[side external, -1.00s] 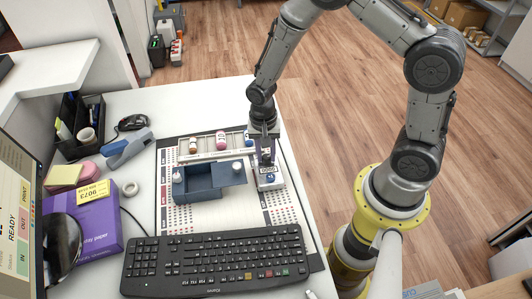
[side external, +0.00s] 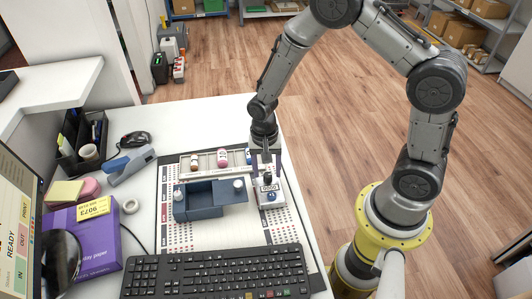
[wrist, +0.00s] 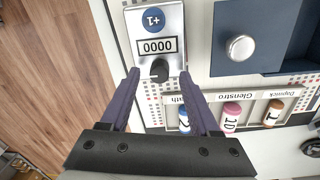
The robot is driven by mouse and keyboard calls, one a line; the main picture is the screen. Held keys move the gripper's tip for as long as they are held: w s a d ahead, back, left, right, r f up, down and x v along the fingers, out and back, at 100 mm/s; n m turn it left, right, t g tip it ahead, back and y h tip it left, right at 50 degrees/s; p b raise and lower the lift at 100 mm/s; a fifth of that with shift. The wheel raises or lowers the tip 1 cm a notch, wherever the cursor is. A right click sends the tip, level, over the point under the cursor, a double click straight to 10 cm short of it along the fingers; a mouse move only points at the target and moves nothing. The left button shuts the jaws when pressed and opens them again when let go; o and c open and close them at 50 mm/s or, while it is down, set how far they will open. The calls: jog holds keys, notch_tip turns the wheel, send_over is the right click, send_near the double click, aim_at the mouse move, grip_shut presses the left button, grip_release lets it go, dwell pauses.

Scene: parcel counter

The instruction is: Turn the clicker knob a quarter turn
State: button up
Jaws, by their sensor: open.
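My gripper (wrist: 160,80) is open, with one purple finger on each side of the knob and a visible gap to each. In the side view the clicker (side external: 278,199) stands on the mat below my gripper (side external: 267,172). The knob's exact pointing direction is hard to tell.
A blue open box (side external: 196,207) with a lid carrying a silver knob (wrist: 240,47) stands beside the clicker. A labelled tray (side external: 185,170) with small bottles is behind. A keyboard (side external: 215,272) lies in front. The floor is open to the right.

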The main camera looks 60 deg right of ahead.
notch_tip(320, 180, up, 13)
jog(key=shift+w+a, duration=0.15)
jog(key=shift+w, duration=0.1)
jog(key=shift+f, duration=0.1)
notch_tip(320, 180, up, 9)
jog(key=t, duration=0.2)
send_over(265, 174)
jog(key=s+d+r+n+t, duration=0.1)
jog(key=s+r+n+t, duration=0.1)
jog(key=s+r, duration=0.35)
jog(key=s+r+n+t, duration=0.1)
jog(key=s+n+t, duration=0.1)
jog(key=s+n, duration=0.7)
jog(key=s, duration=0.3)
jog(key=shift+s+r, duration=0.15)
jog(key=shift+s, duration=0.2)
